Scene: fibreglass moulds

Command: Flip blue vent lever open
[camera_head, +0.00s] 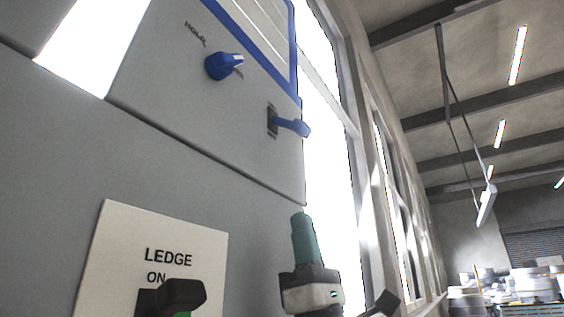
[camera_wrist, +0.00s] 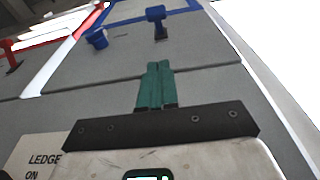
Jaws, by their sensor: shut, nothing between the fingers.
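The blue vent lever (camera_head: 291,126) sticks out from a dark slotted plate at the right edge of a grey panel, under a blue-framed louvred vent (camera_head: 262,30). In the wrist view the lever (camera_wrist: 156,20) stands at the top, ahead of the fingertips. My gripper (camera_head: 299,216) has green fingers and is below the lever, apart from it. In the wrist view the fingers (camera_wrist: 160,66) are pressed together with nothing between them. A blue knob (camera_head: 222,66) is left of the lever, beside lettering that seems to read HOLD; it also shows in the wrist view (camera_wrist: 97,38).
A cream plate (camera_head: 120,255) marked LEDGE ON, with a black handle (camera_head: 180,294), is at lower left. A red lever (camera_wrist: 13,62) and red frame show at the wrist view's left. Tall bright windows (camera_head: 328,150) stand right of the panel. No obstacle shows between fingers and lever.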

